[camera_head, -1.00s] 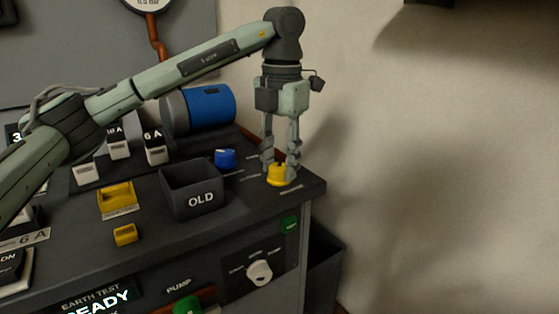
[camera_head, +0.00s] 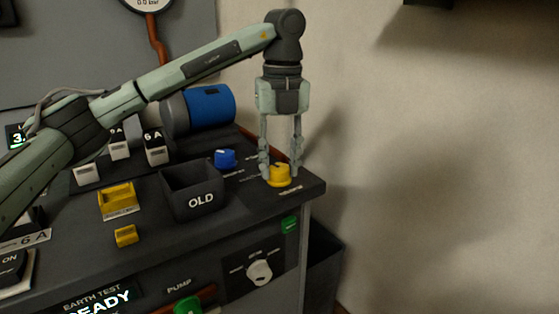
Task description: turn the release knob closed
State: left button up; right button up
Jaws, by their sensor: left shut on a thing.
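A yellow knob (camera_head: 279,175) sits on the dark bench top near its right corner; the labels around it are too small to read. My left gripper (camera_head: 280,171) points straight down over it and is shut on it, with a finger at each side. The fingers hide part of the knob's sides. A blue knob (camera_head: 225,159) stands to the left, apart from the gripper. I cannot tell from lettering which one is the release knob. My right gripper is not in view.
A dark bin marked OLD (camera_head: 192,192) stands left of the yellow knob. A blue cylinder (camera_head: 209,107) lies behind. A white rotary switch (camera_head: 259,272) is on the front panel. A pale wall (camera_head: 440,180) bounds the right side.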

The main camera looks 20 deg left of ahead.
aim_at(281, 167)
pick_arm(q)
jog(key=n, duration=0.6)
jog(key=shift+n, duration=0.3)
dwell(0.4)
jog(key=o, duration=1.2)
jog(key=shift+c, duration=0.2)
notch_tip(281, 167, up, 12)
jog(key=shift+w, duration=0.15)
